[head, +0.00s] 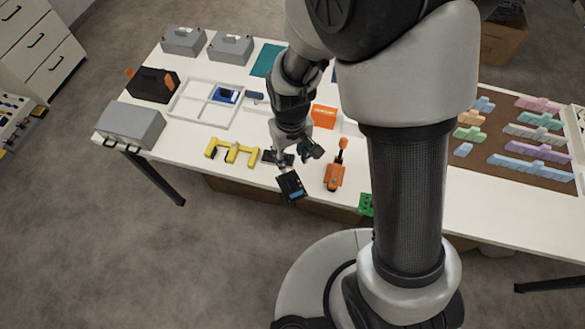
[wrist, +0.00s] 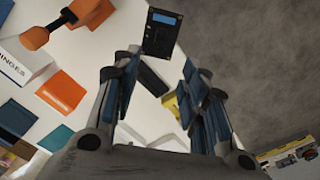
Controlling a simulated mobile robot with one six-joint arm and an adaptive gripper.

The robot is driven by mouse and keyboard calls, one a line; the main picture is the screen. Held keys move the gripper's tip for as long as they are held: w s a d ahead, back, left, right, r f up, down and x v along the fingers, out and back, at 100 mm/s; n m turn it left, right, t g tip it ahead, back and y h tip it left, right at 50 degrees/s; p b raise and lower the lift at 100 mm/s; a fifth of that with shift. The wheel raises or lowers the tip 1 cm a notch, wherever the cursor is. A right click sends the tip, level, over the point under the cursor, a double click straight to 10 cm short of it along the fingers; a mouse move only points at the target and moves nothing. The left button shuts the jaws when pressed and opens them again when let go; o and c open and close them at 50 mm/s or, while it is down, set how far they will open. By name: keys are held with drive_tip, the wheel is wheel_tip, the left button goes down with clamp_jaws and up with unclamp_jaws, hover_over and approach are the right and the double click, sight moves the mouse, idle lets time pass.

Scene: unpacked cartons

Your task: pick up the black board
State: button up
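The black board (head: 291,187) is a small dark rectangle with a blue patch, at the front edge of the white table in the head view. It also shows at the top of the wrist view (wrist: 160,38), just beyond my fingertips, and seems to overlap the table edge. My gripper (head: 297,156) is above the table, behind the board. In the wrist view my gripper (wrist: 162,62) has its two fingers spread apart with nothing held between them. A dark bar (wrist: 153,80) lies farther down, in the gap between the fingers.
An orange tool (head: 334,178) lies right of the board, and a yellow E-shaped piece (head: 232,152) lies to its left. A green block (head: 366,204) is at the front edge. An orange box (head: 324,116) stands behind.

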sight(292, 183)
wheel_tip(292, 183, down, 15)
drive_tip(key=b, duration=0.5)
drive_tip(key=shift+f, duration=0.1)
clamp_jaws()
idle(0.4)
